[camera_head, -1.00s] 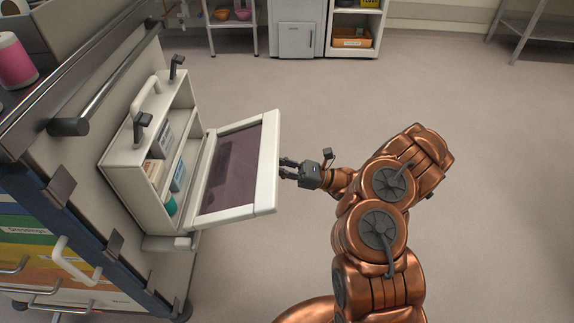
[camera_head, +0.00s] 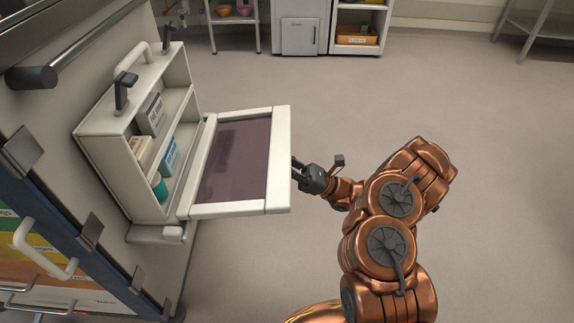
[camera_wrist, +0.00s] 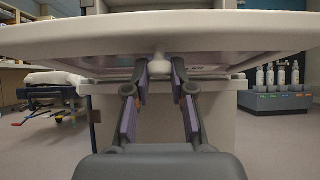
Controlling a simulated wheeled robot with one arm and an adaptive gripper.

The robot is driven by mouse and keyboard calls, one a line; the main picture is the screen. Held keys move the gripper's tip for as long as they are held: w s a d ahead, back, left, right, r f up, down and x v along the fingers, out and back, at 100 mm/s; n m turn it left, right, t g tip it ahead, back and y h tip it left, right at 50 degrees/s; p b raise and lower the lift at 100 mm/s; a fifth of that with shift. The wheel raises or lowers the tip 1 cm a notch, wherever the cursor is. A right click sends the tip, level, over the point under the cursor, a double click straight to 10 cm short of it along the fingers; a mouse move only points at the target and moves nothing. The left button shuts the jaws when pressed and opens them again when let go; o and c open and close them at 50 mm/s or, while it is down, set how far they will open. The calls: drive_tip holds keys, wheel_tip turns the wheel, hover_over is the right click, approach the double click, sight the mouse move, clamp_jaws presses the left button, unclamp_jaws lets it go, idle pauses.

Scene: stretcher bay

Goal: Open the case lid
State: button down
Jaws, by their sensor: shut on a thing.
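The white case (camera_head: 150,120) is fixed to the side of a cart, with boxes and a teal item on its shelves. Its lid (camera_head: 278,165), a white frame with a dark translucent panel, is swung down and stands out from the case, nearly level. My gripper (camera_head: 298,164) is at the lid's outer edge. In the wrist view, the underside of the lid (camera_wrist: 230,32) spans the top, and the fingers of my gripper (camera_wrist: 161,75) are closed around a small pale knob (camera_wrist: 160,66) beneath it. The lid's hinge line is partly hidden.
The cart's rail (camera_head: 35,77) and a white drawer handle (camera_head: 45,250) are at the left. A white cabinet (camera_head: 299,37) and a shelf with an orange bin (camera_head: 357,38) stand at the back. The floor right of the lid is clear.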

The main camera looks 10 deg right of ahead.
sight(285, 146)
idle(0.4)
drive_tip(key=c, duration=1)
unclamp_jaws()
drive_tip(key=shift+r, duration=5)
drive_tip(key=shift+f, duration=0.1)
drive_tip(key=shift+s+d+f+b, duration=0.15)
drive_tip(key=shift+d+f, duration=0.55)
drive_tip(key=shift+f, duration=0.6)
drive_tip(key=shift+s+d+f+b, duration=0.1)
drive_tip(key=shift+s+d+f, duration=0.1)
drive_tip(key=shift+d+f, duration=0.8)
drive_tip(key=shift+s+d+f+b, duration=0.15)
drive_tip(key=shift+d+f, duration=0.3)
drive_tip(key=shift+f, duration=1.1)
